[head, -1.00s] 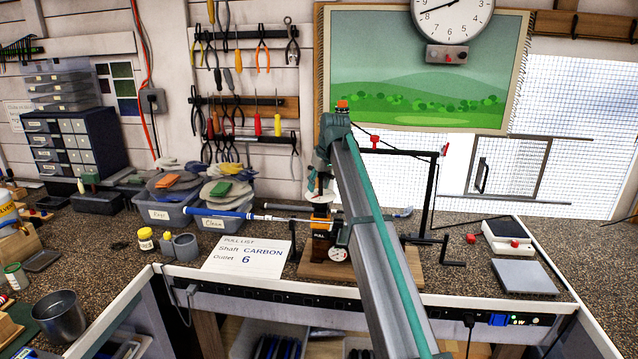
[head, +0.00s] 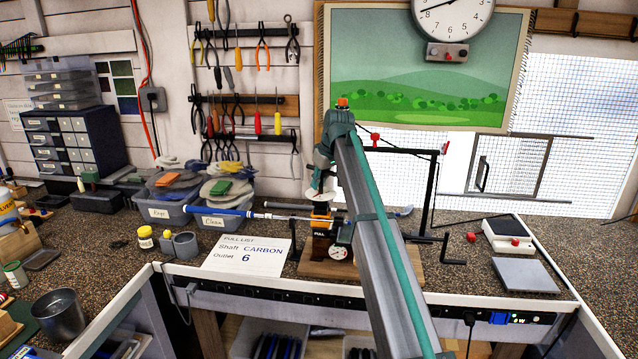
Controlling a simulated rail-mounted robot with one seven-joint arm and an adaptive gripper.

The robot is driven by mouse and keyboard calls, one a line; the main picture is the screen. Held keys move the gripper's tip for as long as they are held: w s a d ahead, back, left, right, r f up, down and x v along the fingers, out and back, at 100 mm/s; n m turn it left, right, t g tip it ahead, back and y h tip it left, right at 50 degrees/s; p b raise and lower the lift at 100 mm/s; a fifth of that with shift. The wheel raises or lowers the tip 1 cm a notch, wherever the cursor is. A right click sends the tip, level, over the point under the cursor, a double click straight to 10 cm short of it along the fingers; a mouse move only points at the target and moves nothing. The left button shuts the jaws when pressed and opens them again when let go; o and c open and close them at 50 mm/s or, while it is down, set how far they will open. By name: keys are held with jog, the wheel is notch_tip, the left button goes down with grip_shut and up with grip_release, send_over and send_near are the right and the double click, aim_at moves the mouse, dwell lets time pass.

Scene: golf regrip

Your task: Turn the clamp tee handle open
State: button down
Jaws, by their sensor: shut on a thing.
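The clamp (head: 319,228) is a dark and orange block marked PULL on a wooden base board (head: 316,270), with a round white dial (head: 338,253) at its lower front. A golf club with a blue grip (head: 222,211) lies level through the clamp, its shaft (head: 275,217) running right to a head (head: 405,211). My gripper (head: 319,194) points down just above the clamp, shut at its top. The tee handle cannot be made out there; my gripper and arm cover that spot.
A black frame with a crank (head: 455,262) stands right of the clamp. A pull list card (head: 245,256) lies at front left. Bins marked Keep (head: 160,215) and Clean (head: 213,222) stand behind it. A grey plate (head: 524,276) and scale (head: 507,237) sit at right.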

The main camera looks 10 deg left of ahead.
jog(key=n+g, duration=0.1)
jog(key=n, duration=0.1)
jog(key=n+g+y+b, duration=0.1)
jog(key=n, duration=0.2)
jog(key=shift+s+a+n, duration=0.15)
jog(key=shift+s+n, duration=0.05)
jog(key=shift+n, duration=0.1)
dwell(0.4)
jog(key=c, duration=1.2)
grip_release()
jog(key=shift+o, duration=0.2)
jog(key=shift+r, duration=0.15)
jog(key=v, duration=1.1)
jog(key=shift+r, duration=0.4)
